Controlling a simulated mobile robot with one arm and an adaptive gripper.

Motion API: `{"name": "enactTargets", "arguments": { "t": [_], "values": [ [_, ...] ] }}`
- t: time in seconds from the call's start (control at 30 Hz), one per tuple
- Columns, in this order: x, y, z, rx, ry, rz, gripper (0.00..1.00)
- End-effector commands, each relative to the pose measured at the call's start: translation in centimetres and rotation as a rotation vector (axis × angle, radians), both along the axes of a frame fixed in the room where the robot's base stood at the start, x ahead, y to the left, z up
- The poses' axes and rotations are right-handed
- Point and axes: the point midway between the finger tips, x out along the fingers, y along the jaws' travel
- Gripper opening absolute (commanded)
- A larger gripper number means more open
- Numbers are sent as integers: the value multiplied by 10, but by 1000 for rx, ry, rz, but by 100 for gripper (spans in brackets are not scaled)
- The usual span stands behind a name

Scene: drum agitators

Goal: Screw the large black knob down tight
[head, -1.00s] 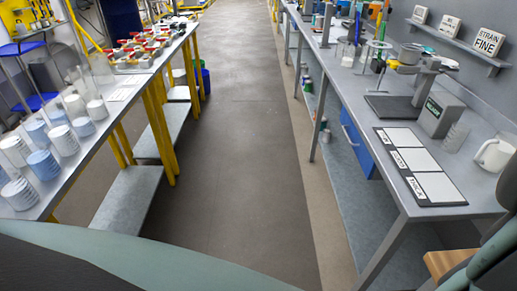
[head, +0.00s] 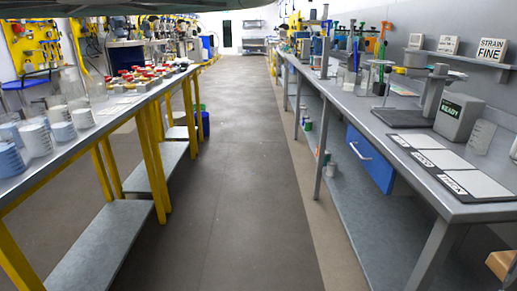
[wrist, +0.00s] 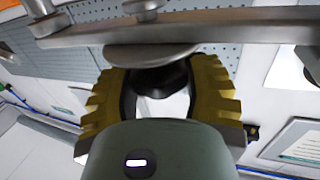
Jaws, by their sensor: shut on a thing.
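In the wrist view my gripper (wrist: 160,98) has its two yellow, ribbed fingers closed around a black knob (wrist: 160,76), one finger on each side. I cannot tell whether the knob is seated tight. The head view shows neither the knob nor my gripper.
The head view shows a clear aisle (head: 245,200) between a left bench (head: 110,120) with beakers and a right bench (head: 480,207). The right bench holds a grey READY box (head: 462,118) and flat panels. A perforated panel (wrist: 225,65) is behind the bar.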

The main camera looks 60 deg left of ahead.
Motion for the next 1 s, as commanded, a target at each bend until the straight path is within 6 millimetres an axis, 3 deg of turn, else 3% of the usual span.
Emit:
{"name": "enactTargets", "arguments": {
  "t": [0.1,1.0],
  "values": [
    [1,2,-7,-2,-7,-66,15],
    [1,1,1,-5,-1,-534,15]
  ]
}}
